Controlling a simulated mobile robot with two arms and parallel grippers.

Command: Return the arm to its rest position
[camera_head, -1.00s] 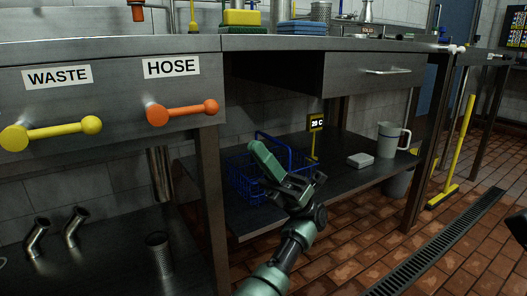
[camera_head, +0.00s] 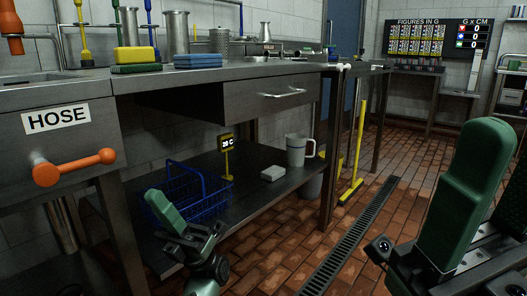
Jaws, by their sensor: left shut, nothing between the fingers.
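My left gripper (camera_head: 164,212) is in the lower left of the head view, with green finger pads. It is shut and empty, in front of the blue wire basket (camera_head: 212,196) on the lower shelf; I cannot tell whether it touches the basket. My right gripper (camera_head: 466,190) is large and close at the right edge.
A steel bench (camera_head: 210,78) with a drawer (camera_head: 268,97) stands at left. An orange HOSE handle (camera_head: 75,167) sticks out of its front. The tiled floor (camera_head: 290,235) is open beyond.

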